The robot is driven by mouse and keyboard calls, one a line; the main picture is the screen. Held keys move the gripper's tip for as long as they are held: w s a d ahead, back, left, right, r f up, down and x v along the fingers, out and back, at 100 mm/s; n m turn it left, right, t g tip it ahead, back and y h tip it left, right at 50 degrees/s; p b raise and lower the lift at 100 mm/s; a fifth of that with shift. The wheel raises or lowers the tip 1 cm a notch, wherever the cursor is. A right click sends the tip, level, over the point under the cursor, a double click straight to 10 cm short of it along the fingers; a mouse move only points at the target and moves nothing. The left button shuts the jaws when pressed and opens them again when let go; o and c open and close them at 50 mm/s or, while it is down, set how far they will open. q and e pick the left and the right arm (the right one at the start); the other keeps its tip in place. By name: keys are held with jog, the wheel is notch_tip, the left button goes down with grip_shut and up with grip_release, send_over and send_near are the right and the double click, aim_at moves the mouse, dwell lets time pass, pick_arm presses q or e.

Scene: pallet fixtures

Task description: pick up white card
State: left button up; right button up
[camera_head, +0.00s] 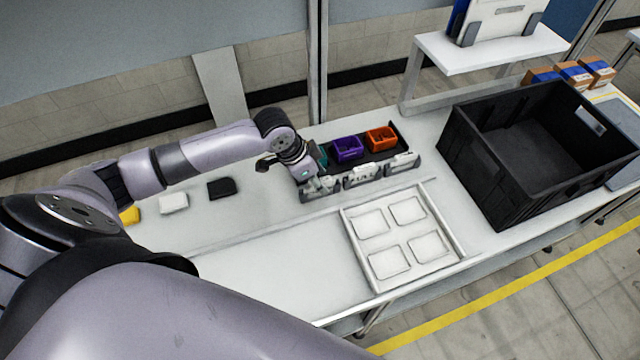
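My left gripper (316,184) points down at the leftmost of three small grey holders with white faces, in front of the dark bin rack. It is small and overlaps that holder, so I cannot tell whether its fingers are open or hold anything. The white faces of the middle holder (363,177) and the right holder (403,163) may be white cards. A separate small white block (173,203) lies on the table at left, between a yellow block (129,215) and a black block (221,188). My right gripper is out of view.
A purple bin (347,149) and an orange bin (381,138) stand behind the holders, with a teal one partly hidden. A white tray (348,240) with white squares lies in front. A large black crate (470,160) stands at right. The table's front left is clear.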

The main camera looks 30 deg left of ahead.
pick_arm(q)
jog(key=shift+c, duration=0.3)
grip_shut()
jog(key=shift+r, duration=0.1)
